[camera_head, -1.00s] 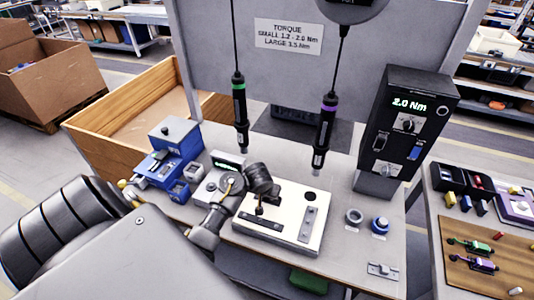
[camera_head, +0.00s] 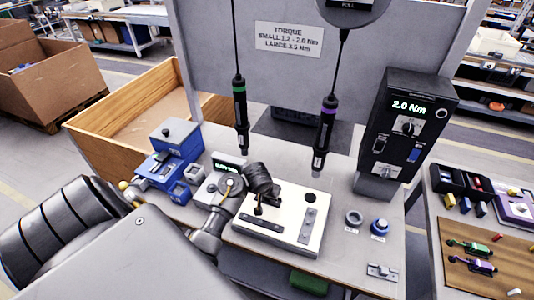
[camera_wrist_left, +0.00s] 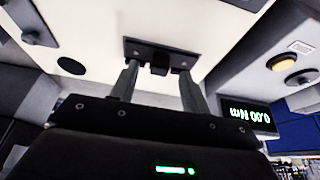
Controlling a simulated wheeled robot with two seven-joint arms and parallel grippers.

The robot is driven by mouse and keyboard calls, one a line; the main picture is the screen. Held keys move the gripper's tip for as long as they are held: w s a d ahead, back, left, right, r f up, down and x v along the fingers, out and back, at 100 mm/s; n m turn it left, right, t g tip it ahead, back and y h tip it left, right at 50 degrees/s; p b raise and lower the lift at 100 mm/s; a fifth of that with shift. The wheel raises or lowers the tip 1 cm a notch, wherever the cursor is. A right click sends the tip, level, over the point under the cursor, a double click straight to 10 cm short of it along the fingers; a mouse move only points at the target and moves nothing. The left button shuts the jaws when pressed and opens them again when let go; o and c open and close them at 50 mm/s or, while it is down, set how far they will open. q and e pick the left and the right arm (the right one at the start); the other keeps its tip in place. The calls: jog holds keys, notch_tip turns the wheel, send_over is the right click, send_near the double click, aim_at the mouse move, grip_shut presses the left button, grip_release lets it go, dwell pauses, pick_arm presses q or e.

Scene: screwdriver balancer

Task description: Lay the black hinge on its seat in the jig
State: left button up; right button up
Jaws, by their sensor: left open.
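The white jig block (camera_head: 290,243) stands on the bench, with a round dark hole near its far right corner. A long dark strip, which looks like the black hinge (camera_head: 262,229), lies flat along its near left part. In the left wrist view a dark plate with two holes (camera_wrist_left: 134,47) shows just beyond my fingertips, partly covered by them. My left gripper (camera_head: 264,208) points down over the jig, its fingers apart on both sides of a small dark part (camera_wrist_left: 159,69). I cannot tell whether they touch it. My right gripper is out of view.
A grey plate (camera_head: 307,226) lies on the jig's right part. Two hanging screwdrivers, green-banded (camera_head: 240,115) and purple-banded (camera_head: 325,130), hang behind the jig.

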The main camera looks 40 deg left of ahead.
pick_arm(q)
jog(key=p+v, duration=0.2)
jog(key=v, duration=0.7)
jog(key=shift+s+r, duration=0.1)
